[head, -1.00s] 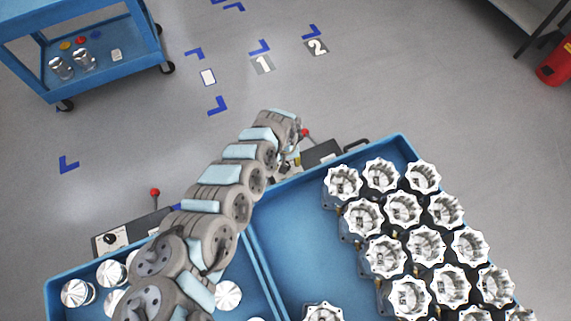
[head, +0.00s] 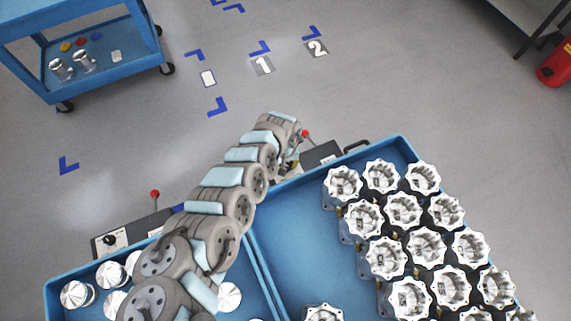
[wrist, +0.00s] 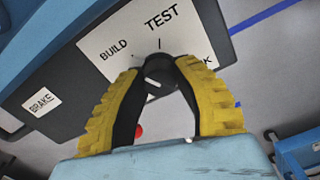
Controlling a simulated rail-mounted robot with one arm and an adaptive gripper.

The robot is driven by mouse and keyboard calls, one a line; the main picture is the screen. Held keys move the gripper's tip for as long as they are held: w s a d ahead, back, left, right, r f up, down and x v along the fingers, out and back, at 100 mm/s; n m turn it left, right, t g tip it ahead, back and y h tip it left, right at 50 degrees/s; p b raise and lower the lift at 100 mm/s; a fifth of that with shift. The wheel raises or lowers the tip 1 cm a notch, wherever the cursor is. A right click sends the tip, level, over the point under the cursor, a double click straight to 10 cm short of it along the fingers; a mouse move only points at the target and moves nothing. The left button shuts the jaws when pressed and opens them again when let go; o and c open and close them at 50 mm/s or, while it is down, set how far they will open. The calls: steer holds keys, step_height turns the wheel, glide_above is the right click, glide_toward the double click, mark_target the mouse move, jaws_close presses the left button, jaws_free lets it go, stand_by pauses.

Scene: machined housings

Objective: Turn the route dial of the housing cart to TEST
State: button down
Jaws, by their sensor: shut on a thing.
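The route dial (wrist: 158,72) is a dark knob on a white plate (wrist: 105,40) lettered BUILD, TEST and a third label, of which only a final K shows. My gripper (wrist: 160,70) is shut on the dial, its yellow ribbed fingers on either side of it. A tick mark stands above the dial, below TEST. A short pale mark shows on the knob, but I cannot tell which label it points to. In the head view, my gripper is at the grey control box (head: 321,152) on the far edge of the housing cart (head: 300,225); the dial is hidden there.
A BRAKE label (wrist: 41,102) is left of the dial. A red-knobbed lever (head: 305,134) stands beside the box. The cart holds several machined housings (head: 403,210). Another cart (head: 60,285) with round metal parts adjoins left. A blue trolley (head: 110,80) stands far left.

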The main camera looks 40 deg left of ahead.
steer(key=shift+r+m+p, duration=0.15)
steer(key=shift+m+p, duration=0.5)
steer(key=shift+m, duration=0.45)
steer(key=m, duration=0.2)
steer(key=shift+m, duration=1.7)
steer(key=shift+f+m, duration=0.15)
steer(key=shift+m, duration=0.8)
steer(key=shift+f+m, duration=0.1)
steer(key=shift+m, duration=1.15)
